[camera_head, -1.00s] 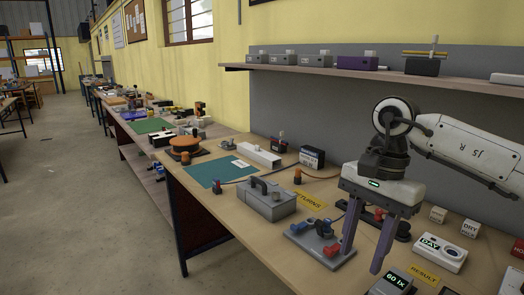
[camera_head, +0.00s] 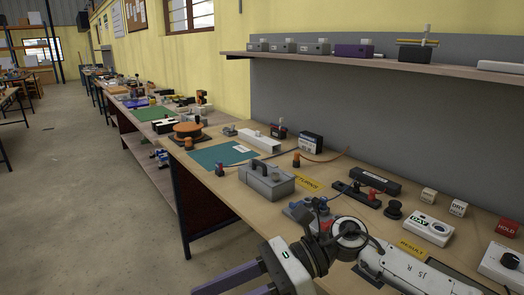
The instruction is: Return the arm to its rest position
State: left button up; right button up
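My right gripper (camera_head: 228,288) is low at the bottom edge of the head view. Its two purple fingers point left and are apart, with nothing seen between them; part of the fingers is cut off by the frame. My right arm (camera_head: 405,268) comes in from the lower right, its white link lying low across the front of the workbench (camera_head: 305,205). The wrist covers part of the grey fixture with blue and red parts (camera_head: 300,208). My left gripper is not in view.
A shelf (camera_head: 370,62) runs above. Open floor (camera_head: 90,200) lies to the left.

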jog(key=w+m+t+y, duration=0.25)
jog(key=m+t, duration=0.35)
jog(key=m, duration=0.4)
jog(key=w+m+t+y, duration=0.2)
jog(key=m+t+y, duration=0.3)
jog(key=m, duration=0.5)
jog(key=w+d+f+m+t+h, duration=0.3)
jog(key=d+f+m+t+h, duration=0.8)
jog(key=m, duration=0.7)
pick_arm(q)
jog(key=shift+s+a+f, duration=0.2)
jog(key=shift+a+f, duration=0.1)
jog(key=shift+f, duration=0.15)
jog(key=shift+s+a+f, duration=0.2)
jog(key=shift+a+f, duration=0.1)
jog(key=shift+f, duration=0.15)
pick_arm(e)
jog(key=s+d+f+m+g+h, duration=0.2)
jog(key=s+d+f+m+g, duration=0.1)
jog(key=f, duration=0.5)
jog(key=s+d+f+m+g+h, duration=0.2)
jog(key=s+d+f+m, duration=0.4)
jog(key=s+f, duration=0.3)
jog(key=s+d+f+m+g+h, duration=0.3)
jog(key=s+d+f+m+h, duration=0.1)
jog(key=s+f, duration=0.4)
jog(key=shift+d+f+m+g, duration=0.2)
jog(key=shift+f+m+g, duration=0.1)
jog(key=shift+m, duration=0.6)
jog(key=shift+h, duration=0.25)
